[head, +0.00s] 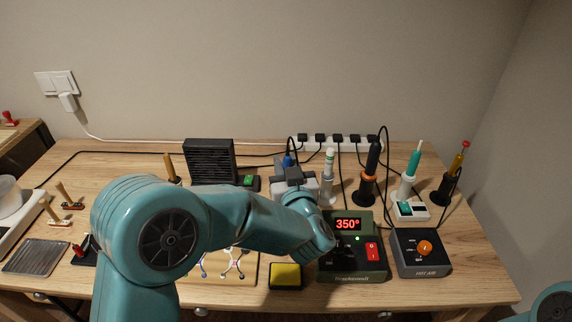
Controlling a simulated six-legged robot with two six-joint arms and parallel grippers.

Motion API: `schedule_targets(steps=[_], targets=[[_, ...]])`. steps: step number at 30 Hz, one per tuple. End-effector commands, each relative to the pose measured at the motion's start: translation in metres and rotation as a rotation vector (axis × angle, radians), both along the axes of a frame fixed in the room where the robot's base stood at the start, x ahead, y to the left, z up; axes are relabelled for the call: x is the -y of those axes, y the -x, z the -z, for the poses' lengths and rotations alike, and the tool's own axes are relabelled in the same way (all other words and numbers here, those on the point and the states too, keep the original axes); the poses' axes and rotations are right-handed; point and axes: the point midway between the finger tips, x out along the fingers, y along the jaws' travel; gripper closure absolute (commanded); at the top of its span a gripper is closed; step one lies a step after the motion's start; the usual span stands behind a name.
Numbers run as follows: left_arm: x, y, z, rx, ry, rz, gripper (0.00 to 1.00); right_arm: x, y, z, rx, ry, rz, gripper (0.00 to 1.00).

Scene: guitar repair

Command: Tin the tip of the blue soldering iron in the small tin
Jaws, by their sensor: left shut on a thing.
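The blue soldering iron (287,161) shows only as a bit of blue handle at the left gripper, in the middle of the head view. My left gripper (289,177) is shut on it. The iron's tip is hidden behind my gripper and arm. I cannot make out the small tin; my left arm covers part of the table. My right gripper is not in view; only a piece of my right arm shows at the lower right corner.
A soldering station (346,268) reading 350° stands right of my left wrist, beside a hot-air unit (420,265). A yellow sponge (285,275) lies in front. Several tools stand behind, including a black-handled one (373,157). A black fan box (210,160) stands back left.

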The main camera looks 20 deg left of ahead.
Motion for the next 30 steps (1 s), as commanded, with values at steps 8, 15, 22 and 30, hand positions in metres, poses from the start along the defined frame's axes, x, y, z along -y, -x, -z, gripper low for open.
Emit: schedule_targets(steps=[8,15,22,30], targets=[[0.000,0.000,0.009,0.000,0.000,0.000,1.00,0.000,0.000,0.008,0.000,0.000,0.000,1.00],[0.000,0.000,0.011,0.000,0.000,0.000,1.00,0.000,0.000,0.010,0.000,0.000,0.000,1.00],[0.000,0.000,0.013,0.000,0.000,0.000,1.00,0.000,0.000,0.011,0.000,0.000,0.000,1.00],[0.000,0.000,0.013,0.000,0.000,0.000,1.00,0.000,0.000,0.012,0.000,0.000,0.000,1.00]])
